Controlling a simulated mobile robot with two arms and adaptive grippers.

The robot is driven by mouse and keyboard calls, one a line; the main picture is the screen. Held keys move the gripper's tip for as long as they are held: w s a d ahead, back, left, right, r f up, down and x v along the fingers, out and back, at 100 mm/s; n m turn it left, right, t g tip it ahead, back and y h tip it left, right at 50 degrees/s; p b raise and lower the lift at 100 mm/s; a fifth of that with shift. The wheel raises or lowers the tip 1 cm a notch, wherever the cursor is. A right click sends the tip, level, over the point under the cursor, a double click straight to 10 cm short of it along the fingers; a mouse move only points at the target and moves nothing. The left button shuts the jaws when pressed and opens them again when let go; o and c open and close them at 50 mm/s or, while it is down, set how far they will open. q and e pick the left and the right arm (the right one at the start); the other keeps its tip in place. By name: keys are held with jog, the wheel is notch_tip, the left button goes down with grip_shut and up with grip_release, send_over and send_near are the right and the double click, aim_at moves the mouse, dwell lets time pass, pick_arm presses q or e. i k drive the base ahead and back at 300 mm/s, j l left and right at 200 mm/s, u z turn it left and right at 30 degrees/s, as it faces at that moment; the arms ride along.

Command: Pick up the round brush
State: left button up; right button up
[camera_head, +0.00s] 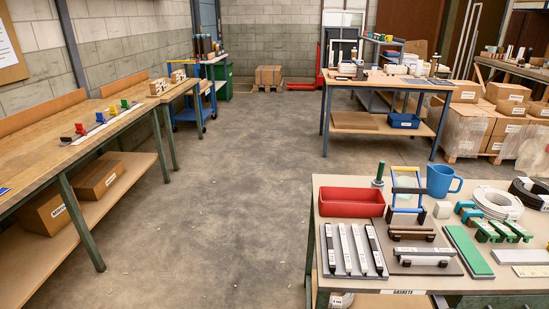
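No round brush can be made out for certain. On the near right table (320,283), a small dark green upright piece (378,174) with a knob-like top stands behind the red tray (350,202). Its lower end is hidden by the tray, so I cannot tell whether it is a brush. Neither of my grippers is in view.
The table also holds a blue mug (441,181), a blue-framed device (405,190), a grey plate with several bars (325,262), a green strip (468,252) and a white coil (497,203). A long workbench (60,165) lines the left wall. The middle floor is clear.

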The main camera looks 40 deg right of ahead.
aim_at(379, 181)
jog(key=i+j+u, duration=0.1)
jog(key=i, duration=0.85)
jog(key=i+z, duration=0.25)
jog(key=z, duration=0.15)
jog(key=i+z, duration=0.35)
jog(key=i+j+z, duration=0.15)
jog(key=z, duration=0.25)
